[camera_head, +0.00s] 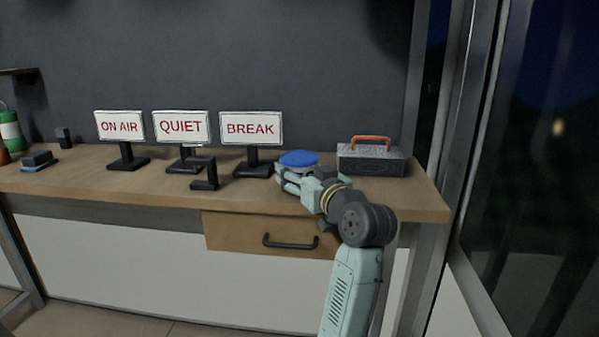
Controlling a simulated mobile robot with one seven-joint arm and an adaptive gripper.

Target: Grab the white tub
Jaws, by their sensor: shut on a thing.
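The white tub stands on the wooden counter with its blue lid (299,158) facing up. It is near the counter's right part, between the BREAK sign and a grey box. Only a little of its pale side shows below the lid; my gripper hides most of it. My gripper (290,181) reaches in from the front right, low over the counter, with its fingers shut on the tub. The tub looks upright; I cannot tell whether it touches the counter.
The BREAK sign (251,128) stands close on the left, with the QUIET sign (181,126), the ON AIR sign (119,125) and a small black stand (205,174) further left. A grey box with an orange handle (371,160) is close on the right. A drawer (230,230) sits below.

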